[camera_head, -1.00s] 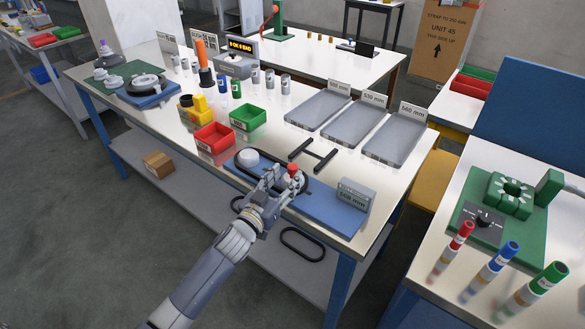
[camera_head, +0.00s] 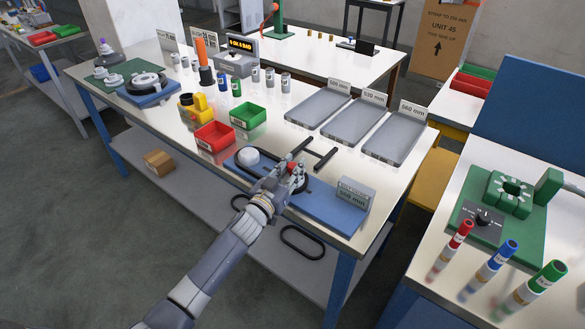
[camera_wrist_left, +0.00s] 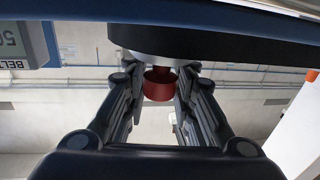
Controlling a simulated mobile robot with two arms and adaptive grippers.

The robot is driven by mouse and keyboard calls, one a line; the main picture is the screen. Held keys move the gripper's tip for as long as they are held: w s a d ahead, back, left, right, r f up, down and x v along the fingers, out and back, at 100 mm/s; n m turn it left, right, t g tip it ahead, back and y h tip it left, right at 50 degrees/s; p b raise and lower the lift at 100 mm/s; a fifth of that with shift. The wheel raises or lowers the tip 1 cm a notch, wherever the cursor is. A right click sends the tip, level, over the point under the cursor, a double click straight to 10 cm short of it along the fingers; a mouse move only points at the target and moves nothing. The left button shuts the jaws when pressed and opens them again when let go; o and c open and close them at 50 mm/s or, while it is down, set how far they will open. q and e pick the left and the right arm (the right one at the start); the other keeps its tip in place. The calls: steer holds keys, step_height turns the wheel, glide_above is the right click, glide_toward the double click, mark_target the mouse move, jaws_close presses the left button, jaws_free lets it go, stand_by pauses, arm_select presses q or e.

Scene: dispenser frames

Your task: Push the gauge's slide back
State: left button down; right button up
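The gauge is a long blue base (camera_head: 325,207) on the near edge of the bench. A white round pulley (camera_head: 247,155) stands at its left end and a grey readout block (camera_head: 355,194) at its right end. A dark belt lies on the gauge, partly hidden by my gripper. The slide's red knob (camera_head: 292,166) shows beside my left gripper (camera_head: 288,180). In the left wrist view the red knob (camera_wrist_left: 158,85) sits between the two fingers, with narrow gaps at its sides. The left gripper (camera_wrist_left: 158,98) is open around it. My right gripper is out of view.
A black rod stand (camera_head: 318,158) lies just behind the gauge. Red (camera_head: 215,136) and green (camera_head: 248,116) bins stand to the left. Grey trays (camera_head: 354,122) lie behind. A loose belt (camera_head: 302,243) rests on the shelf below.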

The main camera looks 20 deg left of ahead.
arm_select(q)
steer(key=a, duration=0.2)
steer(key=w+a, duration=0.1)
steer(key=a, duration=0.1)
steer(key=w+a, duration=0.1)
steer(key=a, duration=0.2)
steer(key=shift+w, duration=0.25)
steer(key=shift+r, duration=0.1)
steer(key=c, duration=1.7)
jaws_free()
steer(key=o, duration=0.4)
steer(key=shift+a, duration=0.1)
steer(key=shift+s, duration=0.55)
steer(key=s+a, duration=0.2)
steer(key=s, duration=0.8)
steer(key=shift+s+a, duration=0.15)
steer(key=shift+s, duration=0.2)
